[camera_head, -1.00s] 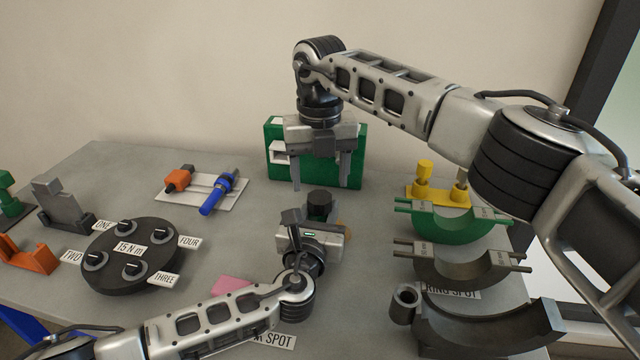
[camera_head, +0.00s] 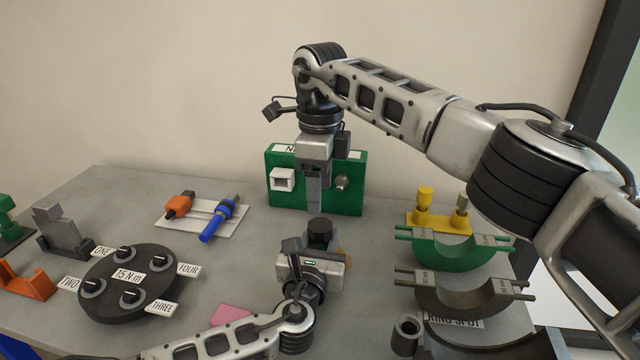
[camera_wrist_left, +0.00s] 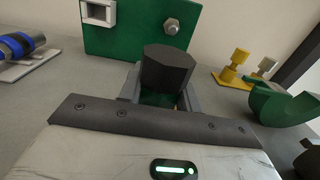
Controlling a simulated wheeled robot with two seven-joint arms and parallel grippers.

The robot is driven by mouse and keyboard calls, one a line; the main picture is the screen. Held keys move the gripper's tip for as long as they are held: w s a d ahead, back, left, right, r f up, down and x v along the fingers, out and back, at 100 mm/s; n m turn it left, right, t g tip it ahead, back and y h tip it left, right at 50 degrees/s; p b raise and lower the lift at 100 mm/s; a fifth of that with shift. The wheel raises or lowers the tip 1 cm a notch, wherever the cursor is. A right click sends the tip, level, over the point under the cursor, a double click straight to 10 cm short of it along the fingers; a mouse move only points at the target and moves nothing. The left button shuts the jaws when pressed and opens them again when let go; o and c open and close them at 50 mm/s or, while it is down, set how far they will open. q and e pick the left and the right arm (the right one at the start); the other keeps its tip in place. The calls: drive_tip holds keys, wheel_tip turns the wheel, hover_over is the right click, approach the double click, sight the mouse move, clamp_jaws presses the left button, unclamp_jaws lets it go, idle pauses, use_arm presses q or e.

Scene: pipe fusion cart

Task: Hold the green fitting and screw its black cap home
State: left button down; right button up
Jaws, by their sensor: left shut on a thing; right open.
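The black cap (camera_head: 320,232) sits on top of the green fitting, upright between the fingers of my left gripper (camera_head: 318,248). In the left wrist view the cap (camera_wrist_left: 167,68) is a dark many-sided block, and a little of the green fitting (camera_wrist_left: 160,100) shows below it between the fingers. The rest of the fitting is hidden; how far the cap is screwed on cannot be told. My left gripper is shut on the fitting. My right gripper (camera_head: 314,207) is open and empty, pointing down above and behind the cap, apart from it, its fingers seen edge-on.
A green panel (camera_head: 356,194) with a white square socket and a bolt stands behind. A round black turntable (camera_head: 128,300) is at the left, a white plate (camera_head: 222,229) with orange and blue parts behind it. Yellow pegs and a green half-ring (camera_head: 455,255) stand at the right.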

sight(320, 225)
idle(0.4)
drive_tip(key=shift+f, duration=3.95)
drive_tip(key=c, duration=1)
drive_tip(key=m, duration=0.3)
drive_tip(key=o, duration=1.1)
drive_tip(key=shift+c, duration=0.2)
